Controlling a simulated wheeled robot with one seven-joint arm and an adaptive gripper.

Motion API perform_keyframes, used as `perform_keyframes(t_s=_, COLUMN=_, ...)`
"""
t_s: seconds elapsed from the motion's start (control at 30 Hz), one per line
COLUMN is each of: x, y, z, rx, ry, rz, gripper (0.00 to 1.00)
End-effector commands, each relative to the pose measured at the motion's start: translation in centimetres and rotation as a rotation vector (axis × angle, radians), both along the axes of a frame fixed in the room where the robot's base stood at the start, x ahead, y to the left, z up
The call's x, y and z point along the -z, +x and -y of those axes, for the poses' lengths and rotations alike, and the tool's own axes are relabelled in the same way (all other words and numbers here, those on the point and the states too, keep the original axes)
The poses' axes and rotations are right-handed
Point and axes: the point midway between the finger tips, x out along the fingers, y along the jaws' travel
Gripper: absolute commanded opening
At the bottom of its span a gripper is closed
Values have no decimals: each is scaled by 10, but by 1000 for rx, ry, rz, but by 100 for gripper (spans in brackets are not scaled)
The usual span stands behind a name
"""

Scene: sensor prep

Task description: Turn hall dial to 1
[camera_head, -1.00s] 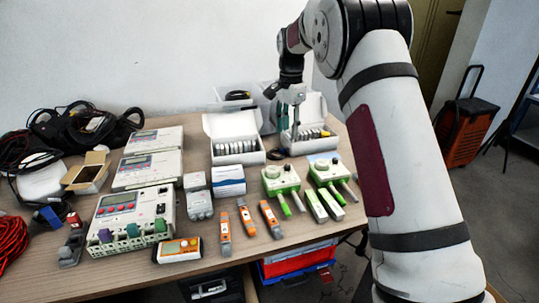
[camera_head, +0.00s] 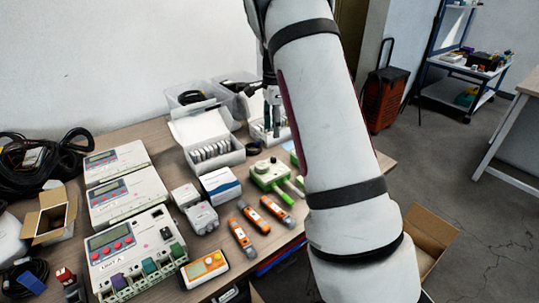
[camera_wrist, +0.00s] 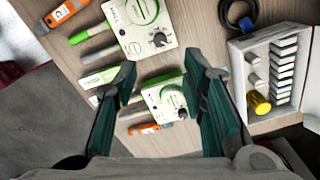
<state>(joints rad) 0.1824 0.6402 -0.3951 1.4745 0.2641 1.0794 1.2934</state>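Two green-and-white sensor units with black dials lie on the table; I cannot read which is the hall one. In the wrist view, one unit (camera_wrist: 126,22) is at the top, its dial (camera_wrist: 160,40) turned up. The other unit (camera_wrist: 160,97) shows between my fingers, its dial (camera_wrist: 184,113) near the right finger. In the head view, one unit (camera_head: 268,173) is clear and the other (camera_head: 295,157) is mostly hidden behind my arm. My gripper (camera_wrist: 160,64) is open and empty above the units, its green-padded fingers apart. It touches neither dial.
A white box (camera_wrist: 234,52) of slotted pieces with a yellow knob stands right of my gripper; another open white box (camera_head: 187,133) stands further left. Orange-and-grey testers (camera_head: 240,235) and larger meter units (camera_head: 135,250) crowd the table's left.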

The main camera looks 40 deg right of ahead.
Motion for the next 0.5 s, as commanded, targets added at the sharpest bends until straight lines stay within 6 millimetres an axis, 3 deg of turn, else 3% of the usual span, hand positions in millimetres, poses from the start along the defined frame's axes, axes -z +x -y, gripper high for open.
perform_keyframes(t_s=0.3, x=65, y=-1, z=0, rx=-1, ry=0, rz=-4, gripper=38)
perform_keyframes(t_s=0.5, x=96, y=0, z=-1, rx=-1, ry=1, rz=-3, gripper=38)
